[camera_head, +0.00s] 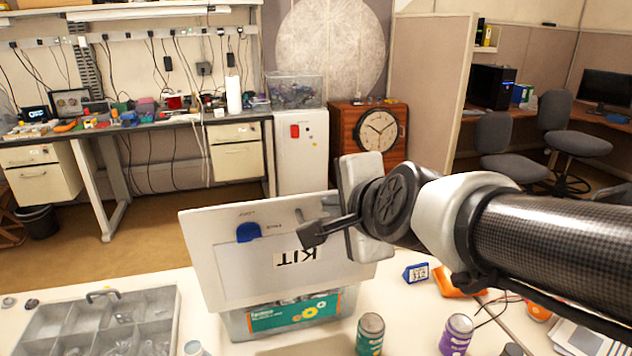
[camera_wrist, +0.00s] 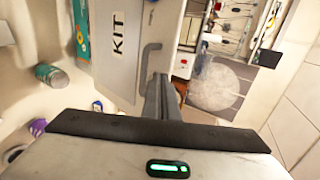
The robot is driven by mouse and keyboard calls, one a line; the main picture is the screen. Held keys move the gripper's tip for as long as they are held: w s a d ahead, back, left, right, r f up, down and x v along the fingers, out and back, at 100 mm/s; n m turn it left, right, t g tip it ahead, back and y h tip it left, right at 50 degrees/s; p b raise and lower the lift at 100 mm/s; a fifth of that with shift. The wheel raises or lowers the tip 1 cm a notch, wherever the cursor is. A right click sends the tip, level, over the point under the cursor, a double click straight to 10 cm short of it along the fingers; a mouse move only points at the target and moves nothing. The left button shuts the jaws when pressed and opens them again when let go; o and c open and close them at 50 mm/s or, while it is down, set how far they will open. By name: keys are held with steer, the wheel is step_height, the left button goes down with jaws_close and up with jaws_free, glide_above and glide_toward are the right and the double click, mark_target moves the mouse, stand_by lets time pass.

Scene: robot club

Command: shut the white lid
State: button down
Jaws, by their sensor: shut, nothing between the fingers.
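The white lid (camera_head: 225,270) stands raised and tilted over a clear box (camera_head: 238,325) with a green and orange label. The lid reads KIT, upside down in the head view. A blue tab is on its face. The lid (camera_wrist: 113,75) and its grey handle (camera_wrist: 147,62) also show in the wrist view. My gripper (camera_head: 308,235) is shut and empty, its fingers overlapping the lid's face in the head view. In the wrist view my fingertips (camera_wrist: 160,80) are close beside the handle; I cannot tell whether they touch. My gripper hides the lid's right part.
A grey compartment tray (camera_head: 165,318) lies on the table at left. A green can (camera_head: 370,335) and a purple can (camera_head: 456,335) stand at the front right. A small blue sign (camera_head: 416,272) and an orange item (camera_head: 455,282) lie beyond them. The table between tray and box is mostly clear.

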mark_target(318, 192)
steer(key=x, duration=0.4)
steer(key=r+x, duration=0.1)
steer(key=x, duration=0.1)
steer(key=shift+w+a+b, duration=0.15)
steer(key=shift+w+b, duration=0.15)
steer(key=shift+b, duration=0.05)
steer(key=shift+w+a, duration=0.2)
steer(key=shift+w, duration=0.4)
steer(key=shift+f, duration=0.1)
steer(key=shift+w+a+g, duration=0.15)
steer(key=shift+w+g, duration=0.25)
steer(key=shift+w, duration=0.1)
